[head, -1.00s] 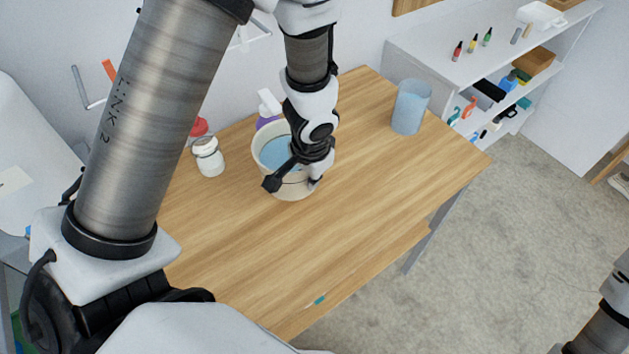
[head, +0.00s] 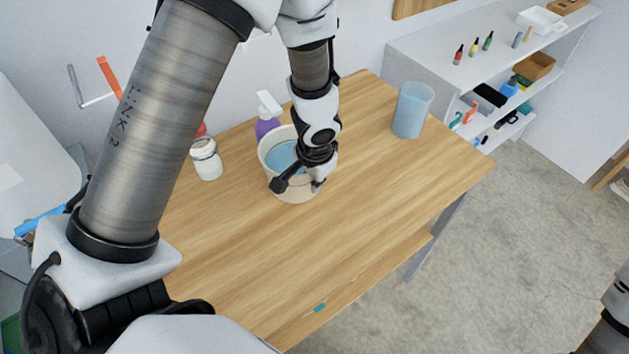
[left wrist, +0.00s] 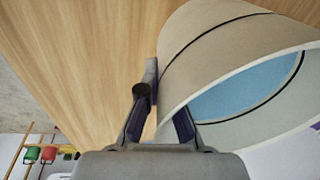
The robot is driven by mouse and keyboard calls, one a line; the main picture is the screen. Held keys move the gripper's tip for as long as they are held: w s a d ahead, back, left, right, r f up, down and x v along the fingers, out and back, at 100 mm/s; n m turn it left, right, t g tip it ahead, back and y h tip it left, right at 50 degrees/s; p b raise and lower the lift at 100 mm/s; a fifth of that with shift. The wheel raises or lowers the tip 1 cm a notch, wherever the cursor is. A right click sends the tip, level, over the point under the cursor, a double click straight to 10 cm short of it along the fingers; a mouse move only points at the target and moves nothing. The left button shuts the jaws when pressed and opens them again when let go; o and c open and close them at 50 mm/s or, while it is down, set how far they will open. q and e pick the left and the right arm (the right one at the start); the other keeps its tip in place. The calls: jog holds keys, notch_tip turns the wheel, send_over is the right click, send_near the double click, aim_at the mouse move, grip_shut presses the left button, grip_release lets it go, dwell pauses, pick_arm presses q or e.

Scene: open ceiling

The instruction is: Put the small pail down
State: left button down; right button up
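The small pail (head: 302,196) is cream-coloured, with blue inside it, and is upright at the back middle of the wooden table (head: 350,220). I cannot tell from the head view whether its base touches the table. My left gripper (head: 299,186) is at the pail's near rim, pointing down. In the left wrist view the gripper (left wrist: 158,112) has one finger outside and one inside the wall of the pail (left wrist: 190,70), and appears shut on it. Part of the rim is hidden by the gripper. My right gripper is out of view.
A purple spray bottle (head: 266,126) stands just behind the pail. The table's front and right areas are mostly clear.

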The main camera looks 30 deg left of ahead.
pick_arm(q)
jog(key=c, duration=1.3)
grip_release()
jog(key=shift+f, duration=0.1)
jog(key=r+p, duration=0.3)
jog(key=r, duration=0.1)
jog(key=s+r+p, duration=0.1)
jog(key=r+p, duration=0.3)
jog(key=d+r+p, duration=0.1)
jog(key=r+p, duration=0.3)
jog(key=shift+s+r, duration=0.1)
jog(key=shift+s, duration=0.15)
